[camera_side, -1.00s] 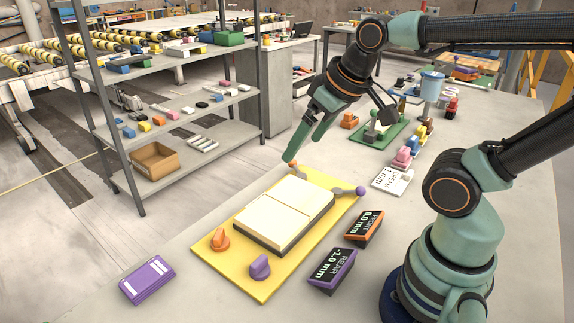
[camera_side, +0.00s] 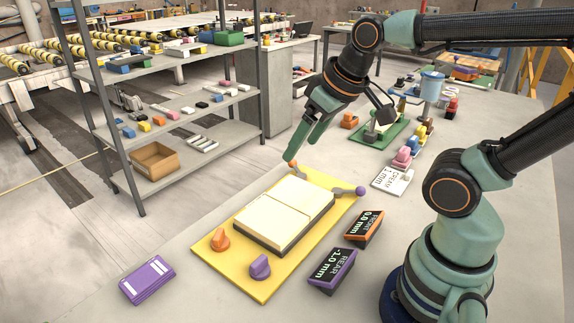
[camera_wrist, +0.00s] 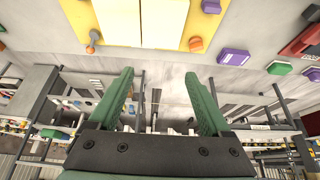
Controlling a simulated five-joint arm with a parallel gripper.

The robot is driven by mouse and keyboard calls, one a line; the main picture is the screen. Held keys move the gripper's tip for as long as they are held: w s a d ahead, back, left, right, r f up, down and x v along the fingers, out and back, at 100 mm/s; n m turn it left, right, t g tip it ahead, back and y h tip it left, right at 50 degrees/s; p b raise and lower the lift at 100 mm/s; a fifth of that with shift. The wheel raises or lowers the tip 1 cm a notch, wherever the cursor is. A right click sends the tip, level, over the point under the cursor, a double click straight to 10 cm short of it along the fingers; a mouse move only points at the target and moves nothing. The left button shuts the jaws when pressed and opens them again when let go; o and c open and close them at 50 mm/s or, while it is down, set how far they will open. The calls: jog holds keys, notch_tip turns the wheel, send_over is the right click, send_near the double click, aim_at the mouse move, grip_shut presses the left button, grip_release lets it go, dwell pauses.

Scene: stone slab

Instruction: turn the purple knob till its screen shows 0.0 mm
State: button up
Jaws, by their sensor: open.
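The purple knob (camera_side: 260,267) stands on the near end of the yellow board (camera_side: 208,255). Its purple-framed screen (camera_side: 331,268) reads REAR -1.0 mm. An orange knob (camera_side: 220,239) stands beside it on the board, and the orange-framed screen (camera_side: 364,228) reads FRONT 0.0 mm. A cream split slab (camera_side: 285,219) lies on the board. My gripper (camera_side: 293,162) is above the board's far end, away from the purple knob. In the wrist view my gripper (camera_wrist: 160,75) is open with nothing between its green fingers. The purple knob shows at that view's top edge (camera_wrist: 211,6).
A purple card stack (camera_side: 147,279) lies left of the board. A white card reading 1 mm (camera_side: 392,180) lies to its right. Two small levers, one orange-tipped and one purple-tipped (camera_side: 361,191), are at the board's far end. A metal shelf stands left of the table.

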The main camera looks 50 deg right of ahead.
aim_at(259, 260)
jog(key=w+a+f+g, duration=0.2)
jog(key=a+f+g, duration=0.3)
jog(key=a+f, duration=0.55)
jog(key=f, duration=0.7)
jog(key=a+f, duration=0.1)
jog(key=f, duration=0.2)
jog(key=shift+w+a+f, duration=0.1)
jog(key=shift+w+f, duration=0.05)
jog(key=shift+f, duration=0.25)
grip_shut()
jog(key=shift+n, duration=0.4)
